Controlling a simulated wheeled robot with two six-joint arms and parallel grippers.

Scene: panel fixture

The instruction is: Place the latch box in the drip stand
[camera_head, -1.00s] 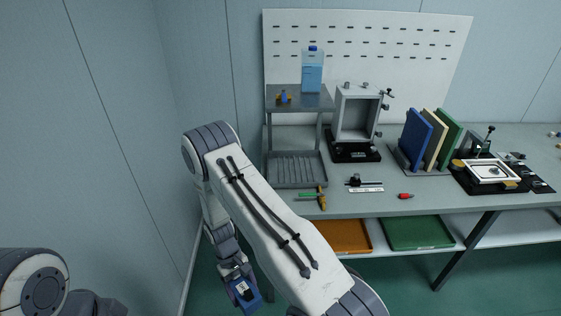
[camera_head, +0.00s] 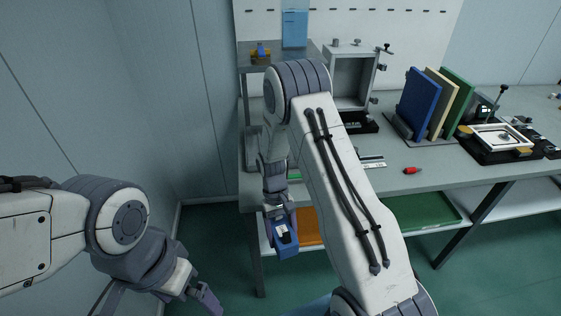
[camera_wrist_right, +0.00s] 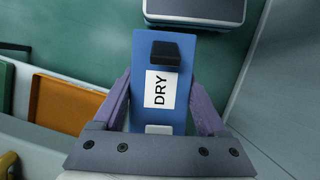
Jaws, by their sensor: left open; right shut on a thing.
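The latch box is a blue box (camera_head: 286,248) with a white DRY label and a black latch. My right gripper (camera_head: 281,222) is shut on it and holds it in front of the bench, below the bench top. In the right wrist view the box (camera_wrist_right: 145,48) sits between the two purple fingers (camera_wrist_right: 162,105). A grey stand with a raised shelf (camera_head: 315,52) is at the bench's left end and may be the drip stand. My right arm hides much of its lower part. My left gripper (camera_head: 206,298) is open and empty at the lower left.
A blue bottle (camera_head: 295,30) and a small blue-and-orange item (camera_head: 261,54) are on the raised shelf. A grey frame fixture (camera_head: 352,80), upright books (camera_head: 420,103) and a red item (camera_head: 412,170) stand or lie to the right. An orange tray (camera_wrist_right: 70,103) and green tray (camera_head: 424,211) are under the bench top.

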